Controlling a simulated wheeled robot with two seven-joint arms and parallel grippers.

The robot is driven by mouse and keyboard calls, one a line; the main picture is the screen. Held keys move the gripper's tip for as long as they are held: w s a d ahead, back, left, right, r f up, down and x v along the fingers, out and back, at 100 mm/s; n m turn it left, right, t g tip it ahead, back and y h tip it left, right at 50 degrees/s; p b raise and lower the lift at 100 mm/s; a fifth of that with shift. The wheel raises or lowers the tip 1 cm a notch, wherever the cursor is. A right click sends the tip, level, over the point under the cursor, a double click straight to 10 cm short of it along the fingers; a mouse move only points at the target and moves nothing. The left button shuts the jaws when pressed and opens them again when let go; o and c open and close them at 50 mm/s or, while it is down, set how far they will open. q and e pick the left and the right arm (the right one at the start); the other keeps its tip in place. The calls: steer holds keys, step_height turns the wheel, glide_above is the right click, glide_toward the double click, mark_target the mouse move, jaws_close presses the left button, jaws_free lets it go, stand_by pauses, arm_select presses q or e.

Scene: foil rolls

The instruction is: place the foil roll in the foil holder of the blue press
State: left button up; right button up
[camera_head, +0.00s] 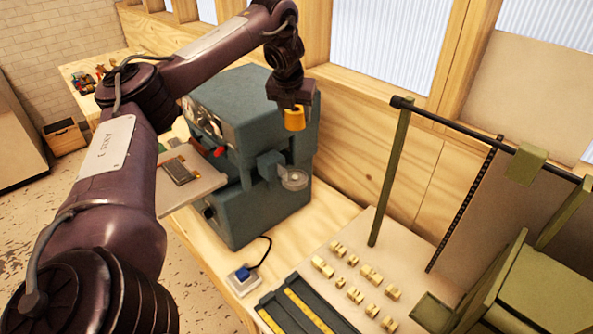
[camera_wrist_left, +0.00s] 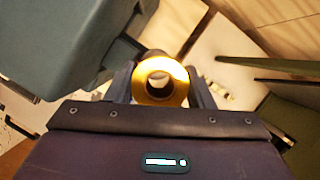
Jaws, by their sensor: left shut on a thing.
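The foil roll (camera_head: 294,119) is a small golden ring-shaped roll. My left gripper (camera_head: 293,106) is shut on it and holds it in the air beside the right side of the blue press (camera_head: 255,210). In the left wrist view the roll (camera_wrist_left: 160,80) sits between the two fingers, its hollow core facing the camera. The foil holder (camera_head: 294,179) is a grey round piece on an arm at the press's right side. In the head view the roll is above it, apart from it. My right gripper is in neither view.
A green frame with a dark bar (camera_head: 480,138) stands at the right. Several small yellowish pieces (camera_head: 357,275) lie on the board by dark trays (camera_head: 305,305). A cable runs to a socket box (camera_head: 243,279). A wooden wall (camera_head: 350,130) stands behind the press.

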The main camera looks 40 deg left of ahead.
arm_select(q)
step_height(320, 180, down, 14)
steer(key=shift+s+a+r+b, duration=0.1)
steer(key=shift+b, duration=0.8)
steer(key=shift+f+p, duration=0.3)
steer(key=shift+p, duration=0.1)
step_height(320, 180, down, 4)
steer(key=shift+r+p, duration=0.15)
steer(key=shift+p, duration=0.35)
steer(key=shift+f, duration=0.4)
steer(key=o, duration=0.7)
steer(key=shift+c, duration=0.2)
steer(key=shift+o, duration=0.5)
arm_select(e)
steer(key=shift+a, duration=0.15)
